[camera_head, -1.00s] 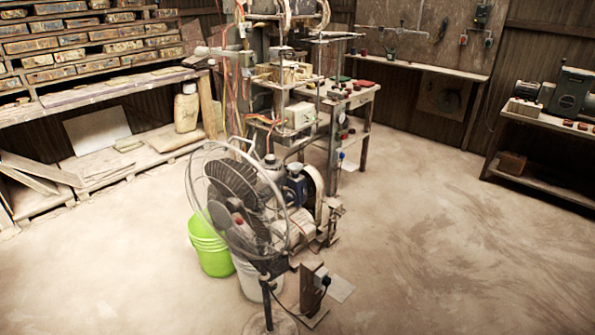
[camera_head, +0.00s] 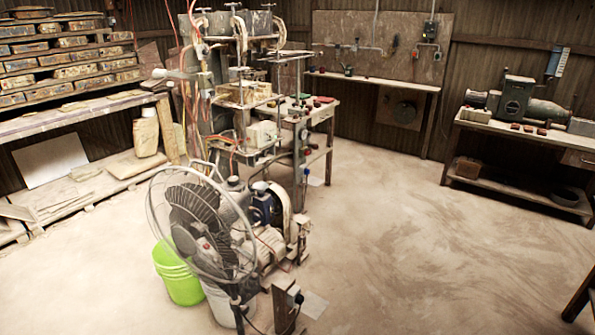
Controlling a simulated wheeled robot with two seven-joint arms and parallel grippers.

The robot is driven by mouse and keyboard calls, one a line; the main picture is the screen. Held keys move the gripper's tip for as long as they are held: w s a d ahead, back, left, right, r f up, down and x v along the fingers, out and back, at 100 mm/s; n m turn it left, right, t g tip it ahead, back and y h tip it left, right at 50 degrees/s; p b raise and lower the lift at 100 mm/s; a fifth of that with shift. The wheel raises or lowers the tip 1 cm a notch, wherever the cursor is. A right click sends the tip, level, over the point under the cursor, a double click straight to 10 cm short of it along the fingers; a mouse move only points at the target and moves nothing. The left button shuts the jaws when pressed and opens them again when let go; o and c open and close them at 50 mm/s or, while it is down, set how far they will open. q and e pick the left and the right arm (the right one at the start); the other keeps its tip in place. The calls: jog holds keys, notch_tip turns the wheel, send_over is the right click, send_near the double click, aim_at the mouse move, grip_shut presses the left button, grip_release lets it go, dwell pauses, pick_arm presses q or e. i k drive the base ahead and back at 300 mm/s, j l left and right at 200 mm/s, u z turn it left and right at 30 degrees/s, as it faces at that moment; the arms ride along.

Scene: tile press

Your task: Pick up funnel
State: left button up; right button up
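I cannot make out a funnel in the head view. The tile press (camera_head: 240,100) stands in the middle with hoses, a motor and a small work table (camera_head: 318,113) behind it. Small dark and reddish items lie on that table, too small to name. Neither of my grippers is in the picture.
A standing fan (camera_head: 200,225), a green bucket (camera_head: 178,275) and a white bucket (camera_head: 222,303) stand before the press. Shelves (camera_head: 65,60) line the left wall. A bench with a machine (camera_head: 520,105) stands at right. The floor (camera_head: 430,250) between is clear.

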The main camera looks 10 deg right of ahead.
aim_at(260, 187)
jog(key=i+l+z, duration=1)
jog(key=i, duration=0.25)
jog(key=i+z, duration=0.35)
jog(key=i, duration=0.9)
jog(key=i+l+u, duration=0.1)
jog(key=i, duration=0.75)
jog(key=i+j+u, duration=0.15)
jog(key=i+u, duration=0.6)
jog(key=i, duration=0.15)
jog(key=i+u, duration=0.4)
jog(key=i+l+u, duration=0.35)
jog(key=i, duration=0.15)
